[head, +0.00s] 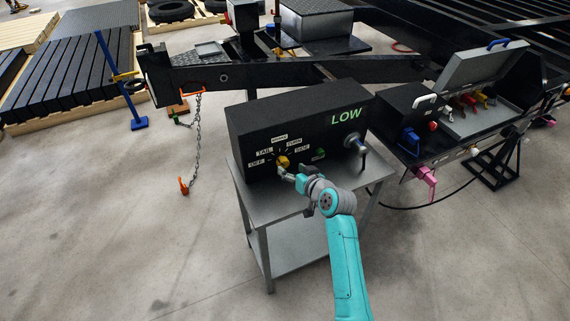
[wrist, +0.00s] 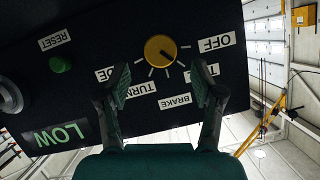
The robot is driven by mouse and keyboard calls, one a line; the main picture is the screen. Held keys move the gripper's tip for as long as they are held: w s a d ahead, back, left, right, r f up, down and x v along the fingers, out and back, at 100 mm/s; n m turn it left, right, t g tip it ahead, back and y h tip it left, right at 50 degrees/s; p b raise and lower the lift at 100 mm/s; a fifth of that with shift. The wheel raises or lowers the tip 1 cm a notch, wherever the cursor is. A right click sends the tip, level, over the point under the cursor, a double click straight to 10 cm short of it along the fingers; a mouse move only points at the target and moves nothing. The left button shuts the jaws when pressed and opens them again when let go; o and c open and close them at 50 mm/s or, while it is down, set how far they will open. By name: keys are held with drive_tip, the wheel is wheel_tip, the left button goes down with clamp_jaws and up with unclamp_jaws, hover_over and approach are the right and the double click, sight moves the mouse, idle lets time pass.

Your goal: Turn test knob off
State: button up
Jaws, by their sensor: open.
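The yellow test knob (head: 283,162) is on the front of a black test box (head: 240,130) on a grey metal stand. In the wrist view, which is upside down, the round knob (wrist: 160,50) shows whole, with a short dark pointer mark toward the lower right, roughly toward the TAIL label; I cannot tell its exact setting. The OFF label (wrist: 214,43) is to its right. My gripper (wrist: 162,82) is open, its fingers apart below and to either side of the knob in the picture, with no visible contact. The left fingertip partly hides the SIDE label.
A green reset button (wrist: 60,64) and a lit LOW display (head: 346,115) are on the same box, with a silver fitting (head: 355,142) at its right. The black trailer frame (head: 290,72) is behind. Open concrete floor lies left of the stand (head: 262,245).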

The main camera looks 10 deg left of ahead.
sight(284, 165)
drive_tip(key=shift+x, duration=3)
drive_tip(key=c, duration=1.2)
